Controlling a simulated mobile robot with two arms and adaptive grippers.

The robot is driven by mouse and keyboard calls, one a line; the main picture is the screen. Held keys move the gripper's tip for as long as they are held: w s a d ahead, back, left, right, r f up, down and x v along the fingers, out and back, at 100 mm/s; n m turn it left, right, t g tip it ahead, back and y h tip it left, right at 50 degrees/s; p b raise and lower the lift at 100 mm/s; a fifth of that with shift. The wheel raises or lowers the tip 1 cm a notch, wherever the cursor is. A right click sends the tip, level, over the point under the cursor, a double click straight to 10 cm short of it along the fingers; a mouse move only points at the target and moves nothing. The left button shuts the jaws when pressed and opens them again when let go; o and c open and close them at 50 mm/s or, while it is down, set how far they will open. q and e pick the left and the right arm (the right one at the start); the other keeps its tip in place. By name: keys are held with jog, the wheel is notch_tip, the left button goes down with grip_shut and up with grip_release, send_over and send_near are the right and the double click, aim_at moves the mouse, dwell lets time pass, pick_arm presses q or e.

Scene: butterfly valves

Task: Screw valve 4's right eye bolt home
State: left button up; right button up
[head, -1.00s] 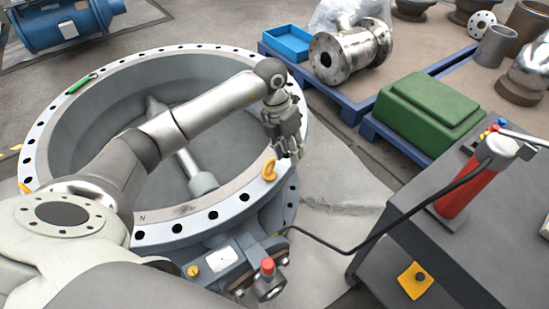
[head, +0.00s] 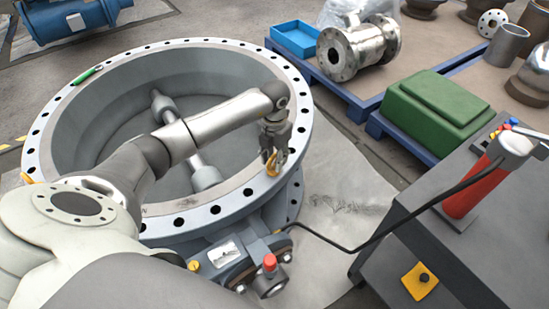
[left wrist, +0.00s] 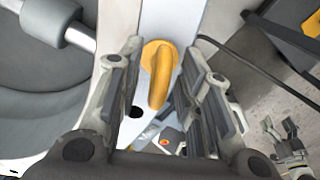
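The big grey valve (head: 226,213) lies flat with a ring of bolt holes in its flange. Its yellow right eye bolt (head: 272,168) stands on the near right of the flange; its ring shows in the left wrist view (left wrist: 160,70). My left gripper (head: 274,156) points down over this bolt. In the left wrist view its fingers (left wrist: 158,85) are open, one on each side of the ring, with gaps on both sides. The bolt's shank and seating are hidden. My right gripper (left wrist: 280,128) shows small at the lower right of the left wrist view, its fingers apart.
Another orange piece (head: 28,179) shows at the flange's left edge, and a green tool (head: 85,77) lies on the far left rim. A grey bench (head: 430,240) with a red cylinder (head: 470,190) stands right, its black hose running to the valve's actuator (head: 240,262).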

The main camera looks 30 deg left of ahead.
pick_arm(q)
jog(key=shift+f, duration=0.15)
jog(key=shift+c, duration=0.2)
grip_shut()
